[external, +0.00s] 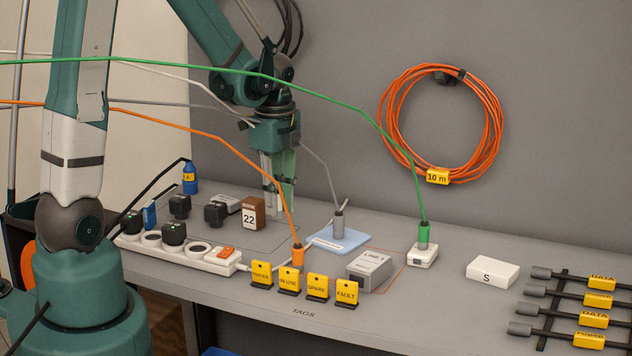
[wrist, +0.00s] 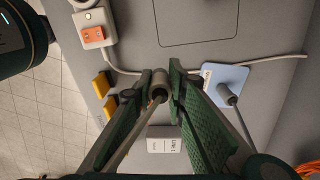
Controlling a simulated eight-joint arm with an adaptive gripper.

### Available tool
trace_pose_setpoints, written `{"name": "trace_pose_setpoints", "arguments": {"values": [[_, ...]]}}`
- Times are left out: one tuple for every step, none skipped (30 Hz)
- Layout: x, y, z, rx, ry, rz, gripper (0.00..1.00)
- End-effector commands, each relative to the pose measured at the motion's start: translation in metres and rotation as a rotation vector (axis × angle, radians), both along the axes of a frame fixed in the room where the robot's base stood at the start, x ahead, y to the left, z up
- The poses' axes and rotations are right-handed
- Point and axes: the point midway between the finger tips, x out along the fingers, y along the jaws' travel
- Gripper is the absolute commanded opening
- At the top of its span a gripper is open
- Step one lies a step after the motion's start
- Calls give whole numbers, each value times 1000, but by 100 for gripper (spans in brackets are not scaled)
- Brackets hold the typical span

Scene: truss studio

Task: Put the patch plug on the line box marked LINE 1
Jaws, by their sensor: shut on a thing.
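The grey line box marked LINE 1 (external: 362,279) sits on the bench right of the yellow tags. It also shows in the wrist view (wrist: 160,146), just below the fingertips in the picture, with its top clear. My gripper (external: 284,205) points down, above and behind the tags. In the wrist view my gripper (wrist: 160,84) is shut on a pale grey plug (wrist: 159,77) with a pale cable, taken as the patch plug. In the external view the fingers and the orange cable hide the held plug.
Another grey plug (external: 338,224) stands on a blue pad (external: 354,240). An orange plug (external: 297,257) stands behind the yellow tags (external: 291,280). A green plug (external: 423,235) is on a white box (external: 421,259). Cables cross the space around my arm. A power strip (external: 180,253) lies left.

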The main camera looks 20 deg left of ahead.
Motion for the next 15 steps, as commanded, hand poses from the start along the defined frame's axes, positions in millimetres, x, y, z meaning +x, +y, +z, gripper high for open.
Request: {"name": "trace_pose_setpoints", "arguments": {"values": [[1, -5, 1, 0, 0, -4, 3], [1, -8, 2, 0, 0, -6, 3], [2, -13, 3, 0, 0, -7, 3], [2, -17, 4, 0, 0, -8, 3], [3, -22, 5, 0, 0, -11, 3], [3, -29, 6, 0, 0, -14, 3], [4, -34, 8, 0, 0, -17, 3], [4, -39, 9, 0, 0, -18, 3], [4, -47, 10, 0, 0, -22, 3], [4, -53, 12, 0, 0, -24, 3], [5, -60, 13, 0, 0, -27, 3], [5, -69, 15, 0, 0, -31, 3], [5, -75, 16, 0, 0, -32, 3], [5, -82, 18, 0, 0, -36, 3], [4, -91, 20, 0, 0, -39, 3]]}}
